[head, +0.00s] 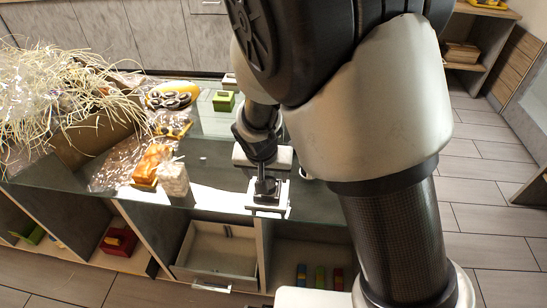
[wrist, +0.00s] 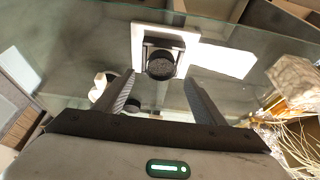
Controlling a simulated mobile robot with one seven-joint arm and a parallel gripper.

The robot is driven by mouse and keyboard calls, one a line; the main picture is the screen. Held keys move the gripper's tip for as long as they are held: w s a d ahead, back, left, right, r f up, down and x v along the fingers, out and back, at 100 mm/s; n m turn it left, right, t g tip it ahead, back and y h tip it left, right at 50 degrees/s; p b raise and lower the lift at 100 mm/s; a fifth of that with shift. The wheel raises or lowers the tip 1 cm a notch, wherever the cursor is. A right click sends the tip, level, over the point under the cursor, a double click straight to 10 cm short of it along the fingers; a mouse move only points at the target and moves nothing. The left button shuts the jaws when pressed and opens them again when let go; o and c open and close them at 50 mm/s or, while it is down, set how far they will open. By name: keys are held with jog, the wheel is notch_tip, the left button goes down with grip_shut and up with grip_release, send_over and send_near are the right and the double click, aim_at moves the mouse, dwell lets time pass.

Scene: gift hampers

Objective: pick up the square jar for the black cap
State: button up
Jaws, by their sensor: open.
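In the wrist view, a round black cap (wrist: 161,66) shows from above, in a dark bracket on a white square piece (wrist: 185,34) at the edge of the glass counter. I cannot make out a separate square jar under the cap. In the head view the white piece (head: 281,206) is at the counter's front edge. My gripper (wrist: 158,98) is open and empty, its two fingers spread in line with the cap. In the head view my gripper (head: 266,188) points down over the white piece; contact cannot be told. Small pale and dark round things (wrist: 103,85) lie beside the left finger.
Pale shredded filler (head: 60,90) spills from a box at left. Open shelves and a drawer (head: 215,250) lie below.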

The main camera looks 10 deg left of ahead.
jog(key=shift+x, duration=1.15)
jog(key=c, duration=1.3)
jog(key=shift+r, duration=0.15)
